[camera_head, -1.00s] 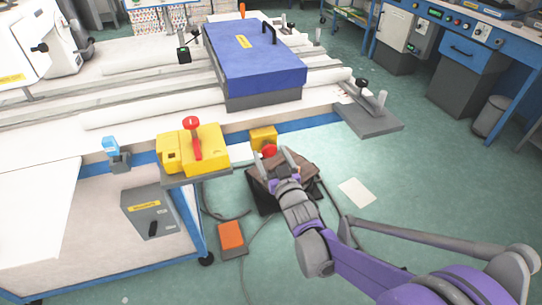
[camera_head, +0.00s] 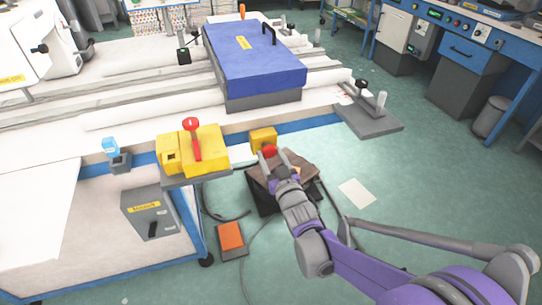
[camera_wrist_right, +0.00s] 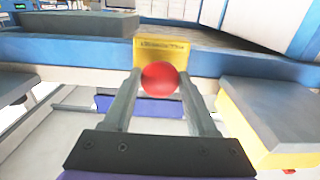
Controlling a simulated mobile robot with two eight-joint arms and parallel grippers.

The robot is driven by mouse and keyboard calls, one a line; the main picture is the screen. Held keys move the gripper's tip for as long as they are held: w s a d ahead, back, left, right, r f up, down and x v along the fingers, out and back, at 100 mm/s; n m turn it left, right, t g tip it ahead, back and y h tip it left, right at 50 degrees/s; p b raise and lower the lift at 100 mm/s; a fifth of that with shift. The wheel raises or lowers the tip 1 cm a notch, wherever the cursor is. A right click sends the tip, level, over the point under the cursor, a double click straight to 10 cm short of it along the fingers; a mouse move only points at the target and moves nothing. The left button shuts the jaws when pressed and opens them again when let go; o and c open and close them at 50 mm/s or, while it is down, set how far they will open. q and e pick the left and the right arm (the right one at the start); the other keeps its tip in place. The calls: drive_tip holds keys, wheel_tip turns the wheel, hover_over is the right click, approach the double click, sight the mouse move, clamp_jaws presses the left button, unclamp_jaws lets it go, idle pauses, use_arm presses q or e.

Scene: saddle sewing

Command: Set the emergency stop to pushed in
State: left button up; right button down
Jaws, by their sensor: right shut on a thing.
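The emergency stop is a red round button (camera_head: 269,150) in front of a small yellow box (camera_head: 263,136) on the blue front rail of the machine table. My right gripper (camera_head: 272,157) is at the button, with one finger on each side of it. In the right wrist view the red button (camera_wrist_right: 160,78) sits between the two grey fingertips (camera_wrist_right: 159,86), in front of the labelled yellow box (camera_wrist_right: 162,52). The gripper is shut on the button. How deep the button sits in its box is hidden behind its cap. My left gripper is out of view.
A larger yellow box with a red switch (camera_head: 194,145) stands left of the emergency stop. A dark brown-topped box (camera_head: 258,185) stands on the floor below my gripper. A grey plate (camera_head: 370,122) with levers juts out at right. The floor at right is mostly clear.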

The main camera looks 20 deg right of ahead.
drive_tip(key=shift+w, duration=0.6)
drive_tip(key=c, duration=0.5)
unclamp_jaws()
drive_tip(key=o, duration=0.3)
drive_tip(key=s+p, duration=0.2)
drive_tip(key=s, duration=0.8)
drive_tip(key=shift+s+d, duration=0.15)
drive_tip(key=shift+s, duration=0.25)
